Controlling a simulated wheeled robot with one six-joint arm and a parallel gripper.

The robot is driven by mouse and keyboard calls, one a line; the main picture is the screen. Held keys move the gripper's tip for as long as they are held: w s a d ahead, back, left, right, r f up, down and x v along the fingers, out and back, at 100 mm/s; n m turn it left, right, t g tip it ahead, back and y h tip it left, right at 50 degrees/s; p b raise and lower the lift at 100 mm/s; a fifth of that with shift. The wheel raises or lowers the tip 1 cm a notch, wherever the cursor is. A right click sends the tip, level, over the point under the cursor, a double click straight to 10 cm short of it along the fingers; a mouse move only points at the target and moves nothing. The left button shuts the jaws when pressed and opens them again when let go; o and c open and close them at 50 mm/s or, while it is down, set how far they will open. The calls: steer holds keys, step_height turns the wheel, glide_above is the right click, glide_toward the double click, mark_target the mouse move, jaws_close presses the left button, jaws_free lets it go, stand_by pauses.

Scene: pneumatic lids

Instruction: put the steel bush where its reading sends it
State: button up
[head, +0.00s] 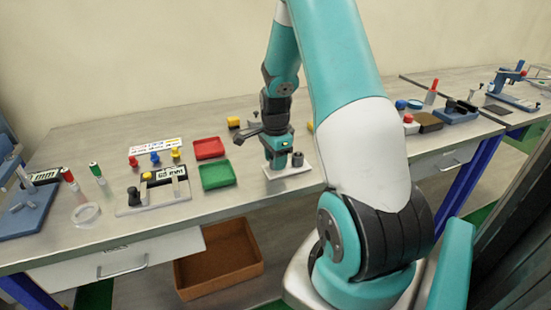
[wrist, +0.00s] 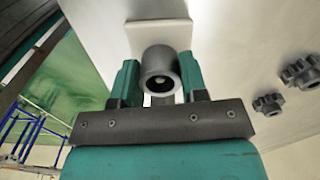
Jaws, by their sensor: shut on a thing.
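The steel bush (head: 298,159) is a short grey cylinder with a hole. In the wrist view the bush (wrist: 161,76) stands between the two teal fingers, its open end towards the camera.
A printed card (head: 155,145) stands behind red, blue and yellow knobs. A glass dish (head: 87,215) and a blue fixture (head: 25,210) are far left. Two dark gears (wrist: 300,73) lie beyond my gripper. A brown bin (head: 220,262) is below the table. My arm hides table on the right.

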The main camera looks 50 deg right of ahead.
steer(key=shift+f+b, duration=0.3)
steer(key=shift+f, duration=0.2)
steer(key=o, duration=1.6)
steer(key=shift+c, duration=0.2)
steer(key=shift+r, duration=0.15)
step_height(320, 180, up, 7)
steer(key=p, duration=0.6)
